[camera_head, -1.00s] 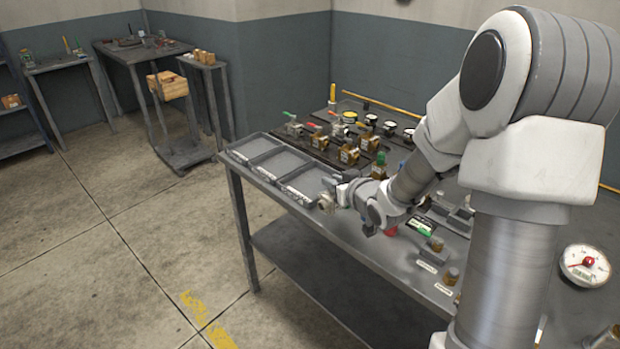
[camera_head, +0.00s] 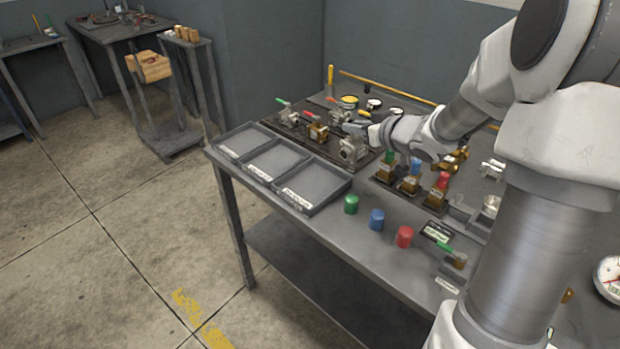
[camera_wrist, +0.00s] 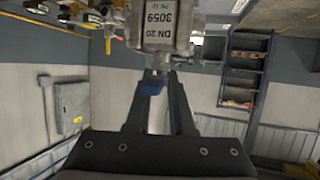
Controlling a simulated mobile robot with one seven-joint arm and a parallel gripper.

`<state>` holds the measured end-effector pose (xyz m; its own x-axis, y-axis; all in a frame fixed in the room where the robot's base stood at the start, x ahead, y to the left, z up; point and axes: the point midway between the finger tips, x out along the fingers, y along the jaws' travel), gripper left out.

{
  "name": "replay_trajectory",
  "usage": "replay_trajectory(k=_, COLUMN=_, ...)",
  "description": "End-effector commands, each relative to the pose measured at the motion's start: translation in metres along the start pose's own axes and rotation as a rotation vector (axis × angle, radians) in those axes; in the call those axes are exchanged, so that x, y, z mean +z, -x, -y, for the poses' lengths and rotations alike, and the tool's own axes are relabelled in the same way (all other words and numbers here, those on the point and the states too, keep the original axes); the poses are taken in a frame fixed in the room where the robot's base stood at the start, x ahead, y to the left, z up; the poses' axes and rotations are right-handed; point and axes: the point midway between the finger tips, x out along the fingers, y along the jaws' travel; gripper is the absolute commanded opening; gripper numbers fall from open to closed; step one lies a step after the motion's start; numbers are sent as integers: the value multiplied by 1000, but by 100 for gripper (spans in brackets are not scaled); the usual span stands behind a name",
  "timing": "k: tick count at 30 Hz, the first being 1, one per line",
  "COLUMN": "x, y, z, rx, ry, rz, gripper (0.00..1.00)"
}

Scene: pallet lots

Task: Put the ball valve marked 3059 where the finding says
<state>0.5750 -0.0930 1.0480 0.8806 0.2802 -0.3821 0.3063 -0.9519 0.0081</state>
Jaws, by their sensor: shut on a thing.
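A grey metal ball valve (camera_wrist: 160,25) carries a white label reading DN 20 and 3059 in the wrist view. Whether the valve touches anything below cannot be told. Three shallow grey trays (camera_head: 338,190) with white front labels, too small to read, lie empty at the bench's left end.
Other valves (camera_head: 317,132) stand on a dark board behind the trays. Green (camera_head: 351,204), blue (camera_head: 377,219) and red (camera_head: 404,236) caps line the front. Brass pieces with coloured tops (camera_head: 411,183) stand behind them. A yellow bar (camera_head: 400,96) runs along the back.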

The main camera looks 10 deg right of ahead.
Motion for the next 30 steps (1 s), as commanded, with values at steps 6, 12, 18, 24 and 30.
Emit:
replay_trajectory(k=6, x=14, y=-29, z=26, rx=-5, ry=2, rz=-3, gripper=0)
replay_trajectory(k=12, x=27, y=-66, z=61, rx=-6, ry=2, rz=-4, gripper=0)
replay_trajectory(k=18, x=33, y=-90, z=83, rx=-3, ry=2, rz=-4, gripper=0)
replay_trajectory(k=24, x=37, y=-97, z=88, rx=0, ry=0, rz=-3, gripper=0)
replay_trajectory(k=30, x=64, y=-107, z=89, rx=-1, ry=0, rz=-1, gripper=0)
